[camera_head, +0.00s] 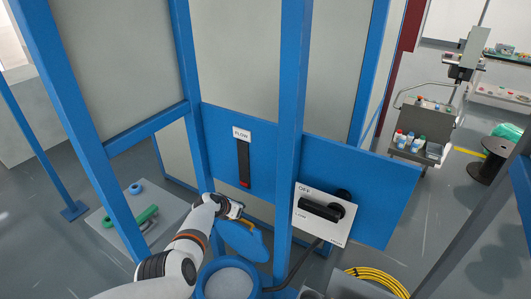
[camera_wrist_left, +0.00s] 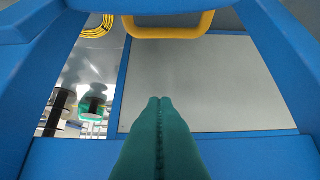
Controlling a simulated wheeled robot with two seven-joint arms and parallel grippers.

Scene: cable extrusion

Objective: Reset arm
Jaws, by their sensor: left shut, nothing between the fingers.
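My left arm comes in from the lower left in the head view, and its gripper end (camera_head: 236,209) is in front of the blue frame. In the left wrist view the teal fingers (camera_wrist_left: 160,102) are pressed together, with nothing between them. A yellow handle (camera_wrist_left: 168,26) crosses the top of that view, apart from the fingertips. In the head view a blue lid-like plate (camera_head: 245,241) is just below the gripper, above a round blue-rimmed container (camera_head: 228,283). Whether the gripper touches the plate cannot be told. My right gripper is not visible.
Blue posts (camera_head: 290,120) and a blue panel (camera_head: 370,195) stand close ahead. The panel carries a FLOW gauge (camera_head: 243,163) and a switch box (camera_head: 322,212) with a black knob. Coiled yellow cable (camera_head: 378,283) lies at the bottom. A cart (camera_head: 425,130) stands far right.

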